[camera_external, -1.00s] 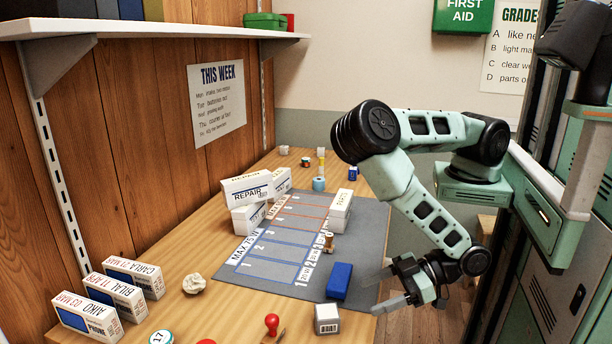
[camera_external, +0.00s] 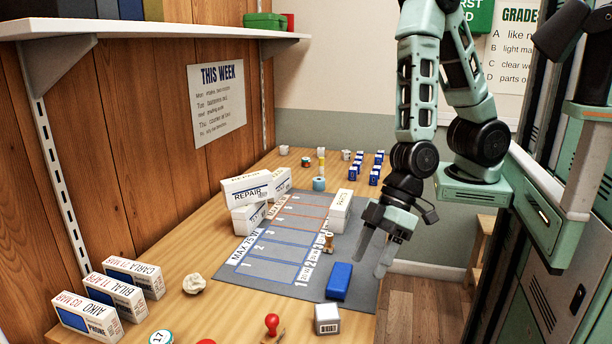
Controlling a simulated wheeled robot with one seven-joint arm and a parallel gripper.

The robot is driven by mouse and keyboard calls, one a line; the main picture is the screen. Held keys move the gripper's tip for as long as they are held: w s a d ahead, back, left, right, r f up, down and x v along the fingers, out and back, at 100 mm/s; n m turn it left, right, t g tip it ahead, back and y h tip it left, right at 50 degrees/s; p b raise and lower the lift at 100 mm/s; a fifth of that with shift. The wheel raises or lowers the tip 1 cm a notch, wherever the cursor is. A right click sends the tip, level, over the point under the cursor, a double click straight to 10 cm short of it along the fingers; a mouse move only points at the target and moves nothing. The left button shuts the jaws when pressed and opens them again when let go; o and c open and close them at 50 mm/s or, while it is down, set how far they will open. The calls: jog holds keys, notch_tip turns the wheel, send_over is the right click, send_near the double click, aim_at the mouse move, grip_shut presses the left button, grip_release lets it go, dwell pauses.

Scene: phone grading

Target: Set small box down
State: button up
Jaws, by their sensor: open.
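A small white-and-grey box (camera_external: 327,320) with a dark printed label rests on the wooden table at the front edge, just off the mat's near corner. My gripper (camera_external: 374,258) is open and empty, fingers pointing down, at the right edge of the grey mat (camera_external: 262,268). It is farther back than the small box and apart from it. A taller white box (camera_external: 341,212) stands on the mat's far right part, to the left of my gripper.
A blue block (camera_external: 339,282) and a small wooden stamp (camera_external: 328,243) lie near my gripper. White repair boxes (camera_external: 247,187) are stacked at the mat's left. Several blue pieces (camera_external: 374,177) stand at the back. A red-knobbed stamp (camera_external: 272,324) is at the front.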

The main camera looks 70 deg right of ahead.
jog(key=s+d+r+g+h, duration=0.1)
jog(key=s+d+r+h, duration=0.1)
jog(key=d+r, duration=0.3)
jog(key=s+d+r+n+g+h, duration=0.1)
jog(key=d+r, duration=0.4)
jog(key=d, duration=0.5)
jog(key=s+g+h, duration=0.1)
jog(key=s+h, duration=0.1)
jog(key=shift+s+d+r, duration=0.2)
jog(key=shift+s+r, duration=0.05)
jog(key=shift+s, duration=0.1)
